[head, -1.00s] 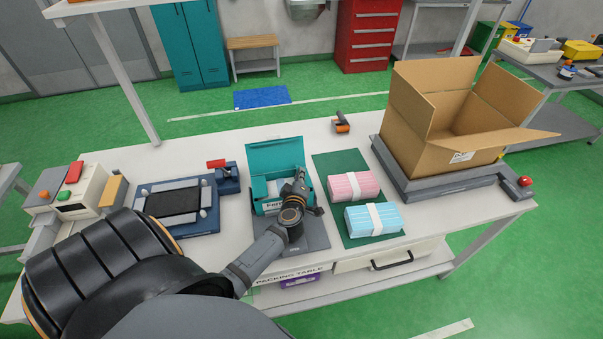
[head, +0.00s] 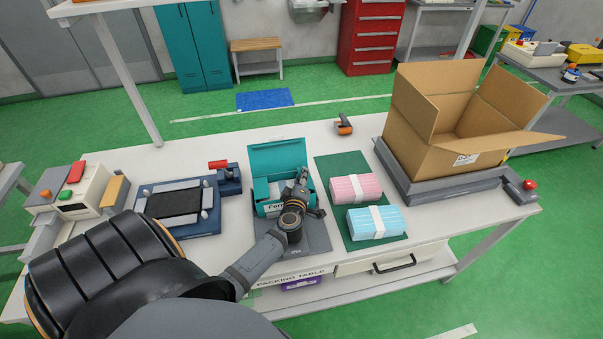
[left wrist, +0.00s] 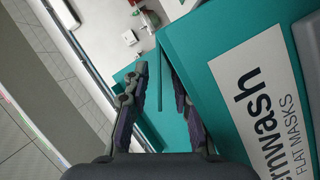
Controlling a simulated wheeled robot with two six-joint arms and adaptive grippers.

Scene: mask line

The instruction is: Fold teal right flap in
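The teal box (head: 268,208) stands on a grey mat with its lid (head: 277,157) raised at the back and white contents inside. Its white label also shows in the left wrist view (left wrist: 262,95). My left gripper (head: 301,180) is over the box's right side and hides most of the right flap there. In the left wrist view, the two fingers of my left gripper (left wrist: 158,85) are apart, beside the box wall, with teal card between and behind them. I cannot tell whether they touch the flap. My right gripper is not in view.
Pink (head: 355,187) and blue (head: 375,221) mask packs lie on a green mat (head: 335,168) right of the box. An open carton (head: 430,145) stands on a grey platform at the right. A blue fixture (head: 178,205) and a sealer-like machine (head: 78,192) are at the left.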

